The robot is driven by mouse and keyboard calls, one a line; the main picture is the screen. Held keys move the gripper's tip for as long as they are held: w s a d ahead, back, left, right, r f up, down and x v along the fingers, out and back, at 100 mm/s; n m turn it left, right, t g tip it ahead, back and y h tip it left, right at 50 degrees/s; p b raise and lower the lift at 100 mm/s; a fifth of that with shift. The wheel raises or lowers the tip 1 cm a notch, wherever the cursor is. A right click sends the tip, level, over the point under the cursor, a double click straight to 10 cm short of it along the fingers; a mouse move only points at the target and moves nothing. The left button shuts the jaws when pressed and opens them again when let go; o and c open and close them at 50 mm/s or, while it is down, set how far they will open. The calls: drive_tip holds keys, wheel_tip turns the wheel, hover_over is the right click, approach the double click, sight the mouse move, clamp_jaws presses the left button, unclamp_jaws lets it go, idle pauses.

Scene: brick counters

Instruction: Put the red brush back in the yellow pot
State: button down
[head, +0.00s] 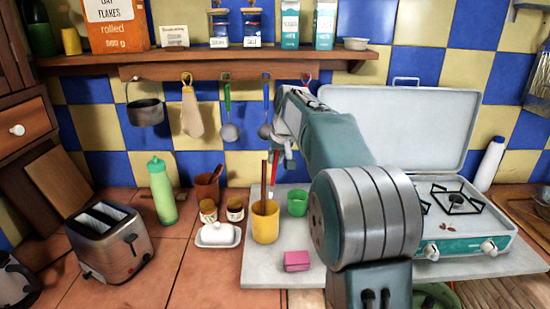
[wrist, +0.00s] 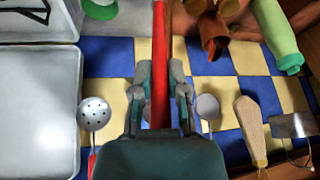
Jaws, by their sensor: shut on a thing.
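The yellow pot (head: 265,225) stands upright on a pale slab, with a brown wooden utensil (head: 264,180) in it. My gripper (wrist: 160,78) is shut on the red brush (wrist: 160,45), whose red shaft runs between the fingers in the wrist view. In the head view the red brush (head: 273,168) hangs nearly upright below my gripper (head: 279,142), close to the wooden utensil and higher than the pot's rim. It looks outside the pot; its exact depth behind the rim is hard to tell. My arm covers part of the gripper.
A green cup (head: 297,202) stands right of the pot, and a pink block (head: 297,261) lies in front. A white butter dish (head: 218,234), small jars (head: 234,209) and a brown pot (head: 207,187) stand left. A stove (head: 460,225) is right. Utensils hang from the rail (head: 240,77) behind.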

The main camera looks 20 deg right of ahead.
drive_tip(key=shift+w, duration=0.25)
wheel_tip(320, 180, down, 12)
idle(1.4)
drive_tip(key=shift+r, duration=0.1)
drive_tip(key=c, duration=0.6)
unclamp_jaws()
drive_tip(key=shift+o, duration=0.2)
drive_tip(key=v, duration=1.2)
